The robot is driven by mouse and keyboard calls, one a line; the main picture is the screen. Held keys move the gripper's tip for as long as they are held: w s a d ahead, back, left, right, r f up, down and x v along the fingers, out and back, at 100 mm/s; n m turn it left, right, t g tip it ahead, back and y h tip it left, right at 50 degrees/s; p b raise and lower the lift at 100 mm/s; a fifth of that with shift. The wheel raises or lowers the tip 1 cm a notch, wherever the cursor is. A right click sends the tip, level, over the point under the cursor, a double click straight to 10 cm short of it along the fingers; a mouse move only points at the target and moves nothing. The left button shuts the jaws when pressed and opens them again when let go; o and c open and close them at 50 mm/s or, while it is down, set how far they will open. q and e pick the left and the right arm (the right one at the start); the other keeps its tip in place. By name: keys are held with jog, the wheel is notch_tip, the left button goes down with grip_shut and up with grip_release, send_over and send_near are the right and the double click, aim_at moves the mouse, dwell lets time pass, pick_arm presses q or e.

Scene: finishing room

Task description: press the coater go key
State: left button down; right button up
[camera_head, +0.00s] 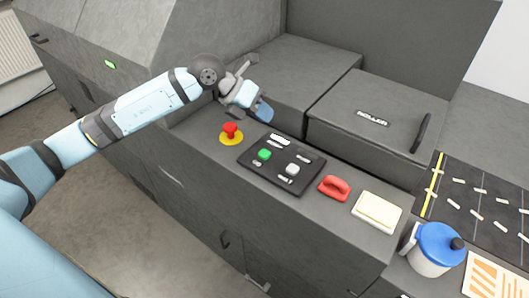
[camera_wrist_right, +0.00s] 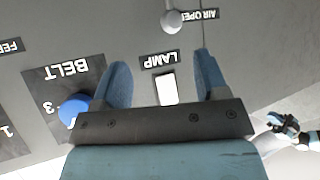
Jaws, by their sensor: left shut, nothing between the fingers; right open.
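A dark key panel (camera_head: 270,180) lies on the grey machine's front ledge in the head view. It carries a green key (camera_head: 264,154) and a light grey key (camera_head: 292,170), with small labels too blurred to read. My left gripper (camera_head: 263,112) is shut and empty, above the ledge behind the panel and apart from the keys. My right gripper (camera_wrist_right: 164,72) is open in the right wrist view. A white lamp switch (camera_wrist_right: 166,89) under a LAMP label shows between its fingers, with nothing held.
A red mushroom button (camera_head: 231,129) on a yellow base stands left of the panel. A red handle (camera_head: 335,187), a cream pad (camera_head: 377,211) and a blue-lidded pot (camera_head: 437,248) stand to the right. A blue knob (camera_wrist_right: 74,108) sits by a BELT label.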

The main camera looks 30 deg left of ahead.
aim_at(264, 151)
pick_arm(q)
notch_tip(264, 151, down, 9)
jog(key=b, duration=0.5)
jog(key=shift+r, duration=0.1)
dwell(0.4)
dwell(0.6)
dwell(0.7)
jog(key=shift+f+b, duration=0.4)
